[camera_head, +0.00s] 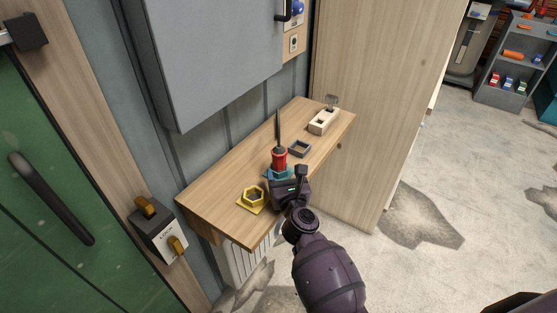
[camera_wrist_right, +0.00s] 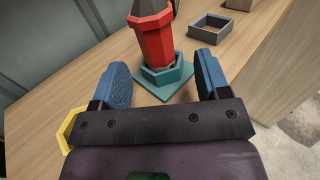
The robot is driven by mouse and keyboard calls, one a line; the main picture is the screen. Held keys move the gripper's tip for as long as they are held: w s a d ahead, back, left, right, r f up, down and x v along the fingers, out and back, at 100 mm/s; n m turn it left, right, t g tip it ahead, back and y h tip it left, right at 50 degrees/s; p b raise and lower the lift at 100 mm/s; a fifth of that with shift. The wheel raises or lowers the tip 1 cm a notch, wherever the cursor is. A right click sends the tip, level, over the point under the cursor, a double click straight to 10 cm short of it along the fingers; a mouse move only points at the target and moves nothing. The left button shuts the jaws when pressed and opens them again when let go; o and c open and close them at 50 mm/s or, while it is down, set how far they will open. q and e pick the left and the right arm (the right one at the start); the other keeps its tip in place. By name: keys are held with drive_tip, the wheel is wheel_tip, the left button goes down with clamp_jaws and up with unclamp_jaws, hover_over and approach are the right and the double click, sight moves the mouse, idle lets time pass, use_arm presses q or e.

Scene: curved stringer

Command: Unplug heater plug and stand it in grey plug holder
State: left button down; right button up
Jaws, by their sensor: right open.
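A white socket block (camera_head: 323,122) lies near the far right end of the wooden shelf, with a small grey piece (camera_head: 331,101) at its back that may be the plug; I cannot tell. A grey square holder (camera_head: 299,148), open and empty, sits in front of it; it also shows in the wrist view (camera_wrist_right: 209,32). My right gripper (camera_head: 284,180) is open and empty. In the wrist view its blue fingers (camera_wrist_right: 162,62) are apart, near a red tool (camera_wrist_right: 153,38) with a dark spike, which stands in a teal hexagonal holder (camera_wrist_right: 165,82). My left gripper is not in view.
A yellow hexagonal holder (camera_head: 252,197) sits at the shelf's front left. The wooden shelf (camera_head: 220,180) is bare at its left. A grey cabinet (camera_head: 205,55) hangs above, and a wooden panel (camera_head: 375,85) stands at the shelf's right. A white radiator (camera_head: 246,263) is below.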

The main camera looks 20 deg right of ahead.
sight(280, 163)
drive_tip(key=shift+w+d+r, duration=0.1)
drive_tip(key=shift+w+r, duration=0.1)
drive_tip(key=shift+w, duration=1.35)
drive_tip(key=shift+w+d+r, duration=0.1)
drive_tip(key=shift+w+r, duration=0.1)
drive_tip(key=shift+w, duration=1.35)
drive_tip(key=shift+c, duration=0.3)
drive_tip(key=c, duration=1)
drive_tip(key=shift+r, duration=0.1)
